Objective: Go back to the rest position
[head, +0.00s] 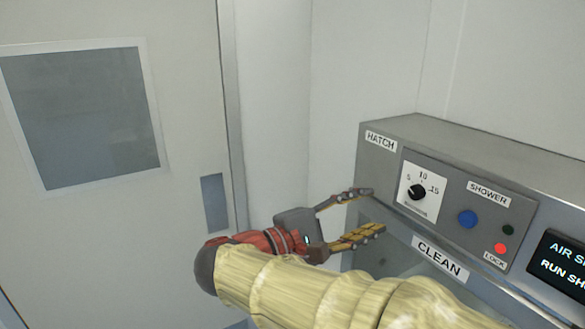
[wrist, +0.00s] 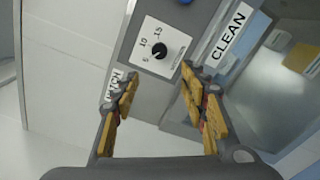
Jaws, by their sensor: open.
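My gripper (head: 366,212) is open and empty in front of the left end of a grey control panel (head: 455,185). In the head view one finger lies just left of the dial plate and the other lies below it. In the wrist view my gripper (wrist: 158,115) has its two yellow-padded fingers spread apart, with the black dial (wrist: 159,50) beyond the gap between them. The fingers appear apart from the dial. My arm, in a pale yellow sleeve, comes in from the bottom right of the head view and hides part of the hatch front.
The panel carries a blue button (head: 467,218), a red lamp (head: 500,248) and a dark display (head: 560,264). A CLEAN label (head: 440,259) sits below, on a glassy hatch. A door (head: 95,215) with a grey window (head: 82,115) stands at left. White wall lies behind.

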